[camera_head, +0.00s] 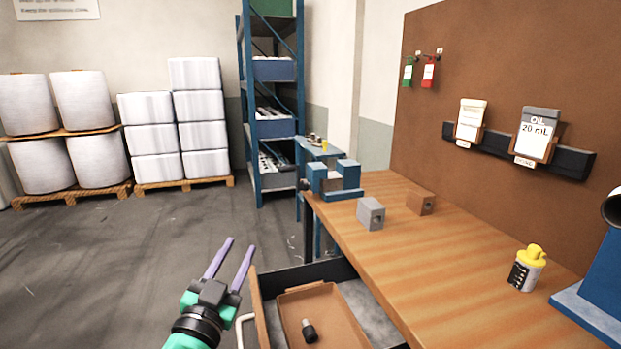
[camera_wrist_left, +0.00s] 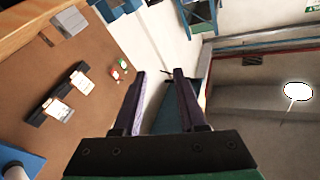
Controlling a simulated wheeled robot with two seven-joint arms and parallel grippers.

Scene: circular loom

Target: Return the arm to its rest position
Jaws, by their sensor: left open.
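My left gripper (camera_head: 232,262) has two purple fingers that stand apart with nothing between them. It is in the lower middle of the head view, over the floor, just left of the open drawer (camera_head: 258,306). In the left wrist view its fingers (camera_wrist_left: 160,85) also stand apart and empty, with the wall behind them. My right gripper is in neither view.
The drawer holds a brown tray (camera_head: 345,325) with a small dark object (camera_head: 309,331). The workbench (camera_head: 420,262) carries a blue vise (camera_head: 333,180), a grey block (camera_head: 371,213), a brown block (camera_head: 420,202) and a yellow-capped bottle (camera_head: 527,268).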

